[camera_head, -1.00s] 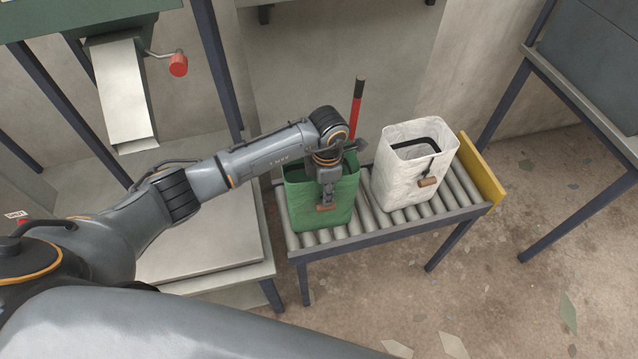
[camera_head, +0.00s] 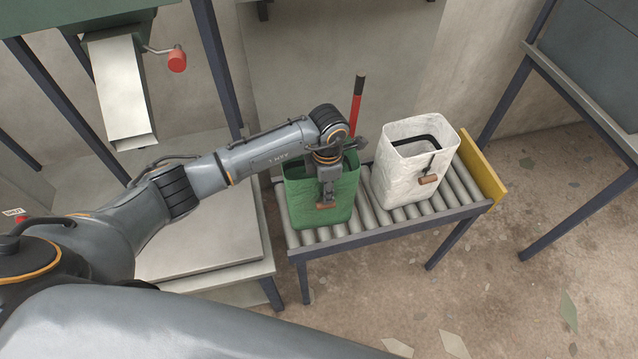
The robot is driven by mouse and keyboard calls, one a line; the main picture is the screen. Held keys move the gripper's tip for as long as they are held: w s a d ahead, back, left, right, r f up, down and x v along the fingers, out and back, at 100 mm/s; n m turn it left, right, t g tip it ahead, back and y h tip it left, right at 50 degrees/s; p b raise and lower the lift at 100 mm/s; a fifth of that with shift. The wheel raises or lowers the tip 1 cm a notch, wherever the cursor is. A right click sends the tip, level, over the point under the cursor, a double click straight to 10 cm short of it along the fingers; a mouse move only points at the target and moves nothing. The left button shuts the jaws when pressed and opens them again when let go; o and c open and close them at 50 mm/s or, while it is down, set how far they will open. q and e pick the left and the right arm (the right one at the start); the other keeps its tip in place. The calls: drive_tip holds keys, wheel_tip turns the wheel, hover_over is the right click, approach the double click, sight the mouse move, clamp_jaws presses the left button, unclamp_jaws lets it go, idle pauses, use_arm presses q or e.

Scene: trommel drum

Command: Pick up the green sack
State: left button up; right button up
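The green sack (camera_head: 342,203) stands upright and open-topped on the left part of the roller stand (camera_head: 368,235). A wooden toggle (camera_head: 325,206) shows on its front. My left arm comes in from the left, and my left gripper (camera_head: 327,194) points down at the sack's front rim, just above the toggle. The wrist and gripper hide part of the sack's opening and front. The fingers are too small and overlapped to tell whether they are closed on the rim. My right gripper is out of view.
A white sack (camera_head: 403,178) with a dark strap stands to the right on the same rollers, before a yellow end board (camera_head: 481,172). A red-and-black post (camera_head: 357,105) rises behind the green sack. A metal chute (camera_head: 122,95) and red-knobbed crank (camera_head: 177,60) are upper left.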

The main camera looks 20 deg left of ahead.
use_arm(q)
clamp_jaws()
idle(0.3)
